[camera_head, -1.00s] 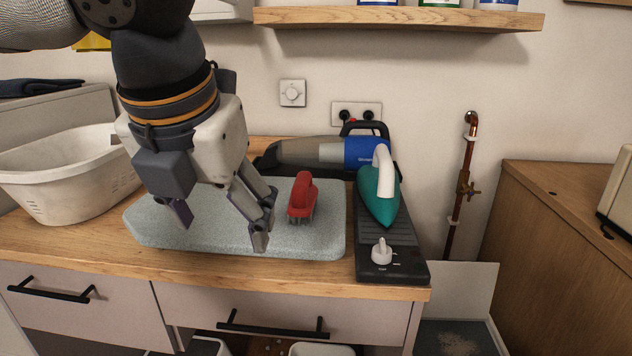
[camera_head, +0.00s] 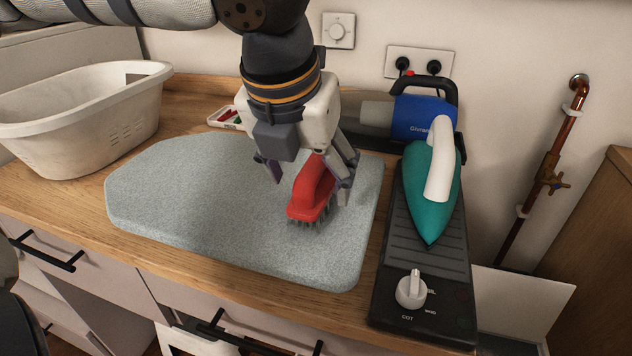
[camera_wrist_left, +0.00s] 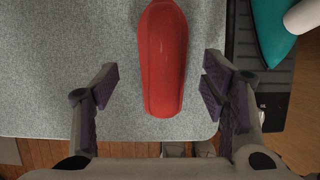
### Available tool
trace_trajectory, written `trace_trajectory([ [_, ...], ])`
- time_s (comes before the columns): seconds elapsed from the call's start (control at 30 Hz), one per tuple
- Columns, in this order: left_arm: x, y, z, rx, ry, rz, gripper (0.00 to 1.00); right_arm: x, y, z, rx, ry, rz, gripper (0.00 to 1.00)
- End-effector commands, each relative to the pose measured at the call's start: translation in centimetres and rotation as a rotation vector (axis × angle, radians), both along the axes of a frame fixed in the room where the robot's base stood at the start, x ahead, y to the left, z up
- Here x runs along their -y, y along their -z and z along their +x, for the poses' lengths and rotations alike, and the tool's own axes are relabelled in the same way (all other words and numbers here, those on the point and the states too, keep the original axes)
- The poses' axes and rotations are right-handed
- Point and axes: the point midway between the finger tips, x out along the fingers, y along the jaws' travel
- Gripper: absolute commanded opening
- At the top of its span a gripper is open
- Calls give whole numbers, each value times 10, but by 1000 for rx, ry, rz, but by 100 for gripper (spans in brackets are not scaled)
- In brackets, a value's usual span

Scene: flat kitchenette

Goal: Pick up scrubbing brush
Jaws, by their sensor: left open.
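The scrubbing brush (camera_head: 311,190) has a red body with a raised handle and dark bristles. It stands bristles down on the grey speckled ironing board pad (camera_head: 180,205), near its right end. My left gripper (camera_head: 308,180) is open and points down over the brush, with one finger on each side of it. In the left wrist view the red brush (camera_wrist_left: 162,60) lies between the two open fingers (camera_wrist_left: 160,95), with a gap on both sides. My right gripper is not in view.
A green and white iron (camera_head: 432,190) rests on a black base (camera_head: 425,275) with a dial, right of the pad. A blue and grey handheld vacuum (camera_head: 412,118) lies behind. A white laundry basket (camera_head: 75,130) stands at the left. The pad's left part is clear.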

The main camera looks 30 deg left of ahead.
Motion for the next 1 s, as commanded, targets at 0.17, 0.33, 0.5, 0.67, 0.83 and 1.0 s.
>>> trace_trajectory([
  [0.17,0,27,13,-4,-1,1,66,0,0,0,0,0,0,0],
  [0.33,-1,30,15,1,0,0,66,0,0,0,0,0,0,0],
  [0.5,-1,29,15,1,0,0,46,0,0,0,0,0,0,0],
  [0.67,-1,29,15,0,0,0,11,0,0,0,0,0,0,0],
  [0.83,-1,29,15,1,0,0,6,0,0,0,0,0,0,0],
  [1.0,-1,25,16,2,-1,1,6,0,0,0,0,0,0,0],
])
